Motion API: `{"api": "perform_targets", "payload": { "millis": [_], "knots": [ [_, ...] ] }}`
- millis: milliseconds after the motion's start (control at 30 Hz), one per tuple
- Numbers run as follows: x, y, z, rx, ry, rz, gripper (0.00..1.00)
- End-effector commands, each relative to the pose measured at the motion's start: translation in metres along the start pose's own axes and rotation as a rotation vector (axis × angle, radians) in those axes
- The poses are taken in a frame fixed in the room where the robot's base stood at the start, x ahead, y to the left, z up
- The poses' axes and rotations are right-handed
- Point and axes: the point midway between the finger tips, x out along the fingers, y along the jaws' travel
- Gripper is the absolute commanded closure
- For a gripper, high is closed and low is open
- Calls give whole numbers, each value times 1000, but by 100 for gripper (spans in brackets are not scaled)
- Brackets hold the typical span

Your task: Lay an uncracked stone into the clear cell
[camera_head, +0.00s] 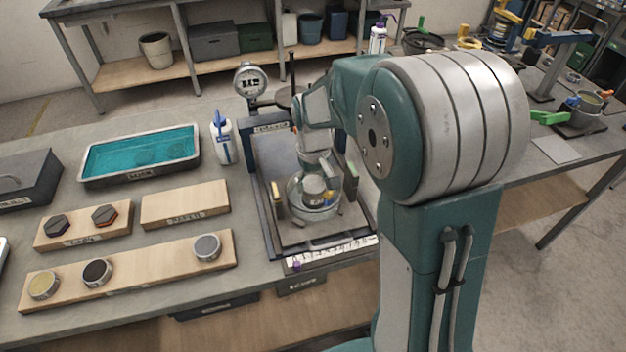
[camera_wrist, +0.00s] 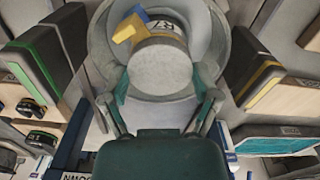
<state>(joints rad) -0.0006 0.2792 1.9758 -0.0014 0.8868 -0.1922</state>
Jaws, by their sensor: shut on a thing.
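My gripper (camera_head: 320,172) hangs over the clear round cell (camera_head: 293,205) on the press frame's bed. In the wrist view, the fingers of my gripper (camera_wrist: 160,102) are on both sides of a grey, drum-shaped stone (camera_wrist: 158,70) and shut on it. The stone also shows in the head view (camera_head: 315,186), within the outline of the cell. The cell's round wall (camera_wrist: 222,45) surrounds it in the wrist view. I cannot tell whether the stone touches the cell floor. No crack shows on its visible face. A yellow and blue piece (camera_wrist: 130,27) lies beside it.
A wooden board (camera_head: 150,268) holds a yellowish, a dark and a grey disc at left. A smaller board (camera_head: 80,232) holds two dark hexagonal pieces. A bare block (camera_head: 185,204), a teal tray (camera_head: 140,154), a white bottle (camera_head: 222,138) and a dial gauge (camera_head: 250,80) stand nearby.

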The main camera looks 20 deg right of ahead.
Motion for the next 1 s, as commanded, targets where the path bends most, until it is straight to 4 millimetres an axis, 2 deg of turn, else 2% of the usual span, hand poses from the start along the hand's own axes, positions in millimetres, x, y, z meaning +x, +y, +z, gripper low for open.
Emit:
{"api": "perform_targets", "payload": {
  "millis": [867,900,933,1000],
  "knots": [
    [1,1,2,0,1,0,70],
    [1,1,2,0,1,0,3],
    [1,1,2,0,1,0,0],
    [1,1,2,0,1,0,0]
  ]
}}
